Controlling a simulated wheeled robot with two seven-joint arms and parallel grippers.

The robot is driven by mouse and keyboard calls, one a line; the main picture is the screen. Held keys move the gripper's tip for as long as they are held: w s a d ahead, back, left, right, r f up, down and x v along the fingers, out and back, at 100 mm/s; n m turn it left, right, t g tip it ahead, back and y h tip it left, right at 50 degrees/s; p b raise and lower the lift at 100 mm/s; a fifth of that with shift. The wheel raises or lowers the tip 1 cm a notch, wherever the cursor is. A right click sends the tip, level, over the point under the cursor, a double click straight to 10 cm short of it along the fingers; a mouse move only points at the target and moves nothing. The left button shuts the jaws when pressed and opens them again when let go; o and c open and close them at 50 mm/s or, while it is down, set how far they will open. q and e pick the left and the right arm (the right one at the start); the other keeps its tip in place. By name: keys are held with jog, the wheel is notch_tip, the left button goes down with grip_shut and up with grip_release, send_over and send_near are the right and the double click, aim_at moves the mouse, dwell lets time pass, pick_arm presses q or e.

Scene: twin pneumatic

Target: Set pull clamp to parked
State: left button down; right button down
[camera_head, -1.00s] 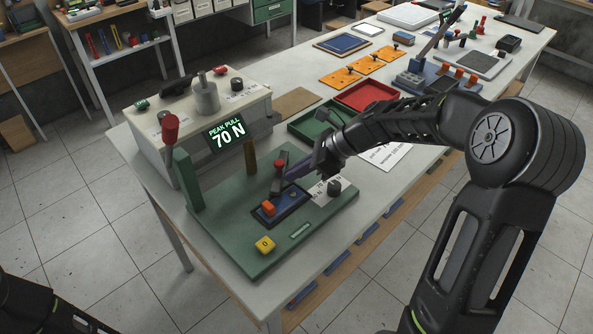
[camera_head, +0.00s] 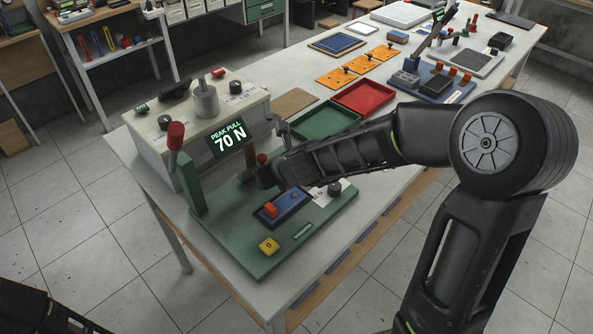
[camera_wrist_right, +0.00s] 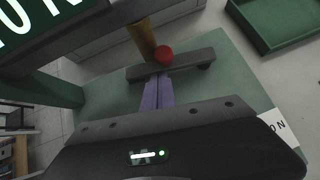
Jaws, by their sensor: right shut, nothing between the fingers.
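A grey bar with a red ball knob (camera_wrist_right: 163,55), which looks like the pull clamp, sits over the green base plate (camera_wrist_right: 112,98). The red knob also shows in the head view (camera_head: 262,158), next to a brown post (camera_head: 250,157). My right gripper (camera_wrist_right: 158,92) is shut and empty, its purple fingertips at the near side of the grey bar, just below the knob. I cannot tell whether they touch it. In the head view my right arm hides the fingers and part of the bar. Only a piece of my left arm shows at lower left; its gripper is outside the view.
A display (camera_head: 229,138) reads peak pull 70 N. A red-handled lever (camera_head: 175,135) stands at the plate's left. Green (camera_head: 325,121) and red (camera_head: 363,97) trays lie behind.

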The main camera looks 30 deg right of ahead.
jog(key=shift+w+a, duration=0.15)
jog(key=shift+w, duration=0.1)
jog(key=shift+w+a, duration=0.2)
jog(key=shift+w, duration=0.2)
dwell(0.3)
